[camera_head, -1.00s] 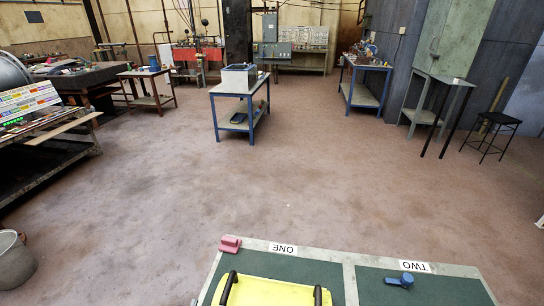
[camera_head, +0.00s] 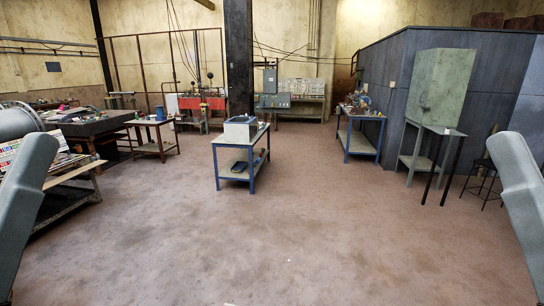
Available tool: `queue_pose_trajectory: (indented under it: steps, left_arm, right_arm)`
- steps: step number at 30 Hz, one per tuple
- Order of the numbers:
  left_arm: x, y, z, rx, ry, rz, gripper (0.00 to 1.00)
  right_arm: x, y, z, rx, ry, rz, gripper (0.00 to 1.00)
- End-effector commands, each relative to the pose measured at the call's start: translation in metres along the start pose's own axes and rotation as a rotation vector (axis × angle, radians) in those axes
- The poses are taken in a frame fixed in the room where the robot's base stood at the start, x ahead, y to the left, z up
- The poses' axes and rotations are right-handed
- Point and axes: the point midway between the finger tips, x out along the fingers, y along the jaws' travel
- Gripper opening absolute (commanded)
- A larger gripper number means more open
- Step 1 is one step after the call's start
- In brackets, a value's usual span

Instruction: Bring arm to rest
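Two grey links of my own arms show now, one at the left edge and one at the right edge of the head view. The near table with the ONE and TWO labels is out of view below the frame.
A blue-framed table (camera_head: 240,150) with a grey box (camera_head: 240,128) on it stands mid-room. Another blue table (camera_head: 361,142) stands back right, near a green cabinet (camera_head: 440,88). A black stool (camera_head: 484,180) is partly hidden at right. The floor (camera_head: 280,240) in front is clear.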

Motion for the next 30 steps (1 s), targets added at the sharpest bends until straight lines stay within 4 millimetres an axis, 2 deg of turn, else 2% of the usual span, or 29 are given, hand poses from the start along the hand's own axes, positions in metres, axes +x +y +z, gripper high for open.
queue_pose_trajectory:
  steps: [1, 8, 18, 21, 24, 30]
  left_arm:
    - [0.037, 0.000, -0.036, 0.002, 0.005, 0.000, 0.54]
    - [0.111, 0.000, -0.104, 0.003, 0.005, 0.001, 0.54]
    - [0.233, 0.001, -0.218, 0.004, 0.005, 0.001, 0.54]
    - [0.259, 0.001, -0.242, 0.004, 0.005, 0.001, 0.54]
    - [0.273, 0.001, -0.255, 0.004, 0.004, 0.001, 0.54]
    - [0.275, 0.001, -0.257, 0.004, 0.005, 0.001, 0.54]
  right_arm:
    - [0.037, 0.000, -0.035, -0.007, 0.004, 0.000, 0.55]
    - [0.111, -0.001, -0.103, -0.011, 0.001, 0.002, 0.55]
    - [0.235, -0.001, -0.216, -0.013, 0.000, 0.002, 0.55]
    - [0.260, -0.001, -0.239, -0.013, -0.001, 0.002, 0.55]
    - [0.274, -0.001, -0.252, -0.013, -0.001, 0.003, 0.55]
    - [0.277, -0.001, -0.254, -0.013, -0.001, 0.003, 0.55]
